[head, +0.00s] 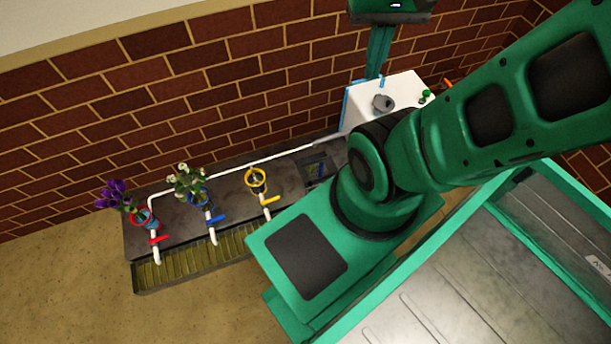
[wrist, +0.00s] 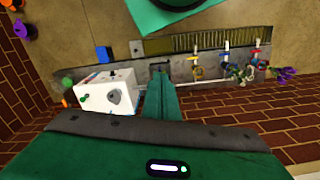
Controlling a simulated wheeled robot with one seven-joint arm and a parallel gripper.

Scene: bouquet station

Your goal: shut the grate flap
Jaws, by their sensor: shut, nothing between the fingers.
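A slatted, yellowish grate (head: 185,265) runs along the front edge of the dark bench. It also shows in the wrist view (wrist: 205,42). I cannot make out a separate flap or its angle, and my arm hides the grate's right part in the head view. My gripper (head: 376,76) is at the top of the head view, behind the white box, away from the grate. In the wrist view its narrow green fingers (wrist: 161,75) are together and empty, and they overlap the bench in the picture.
The bench (head: 230,200) carries white pipes with red, blue and yellow rings and handles. Purple flowers (head: 115,196) and white flowers (head: 187,180) stand at the rings. A white box (head: 405,95) with a grey knob stands to the right. A brick wall (head: 200,80) is behind.

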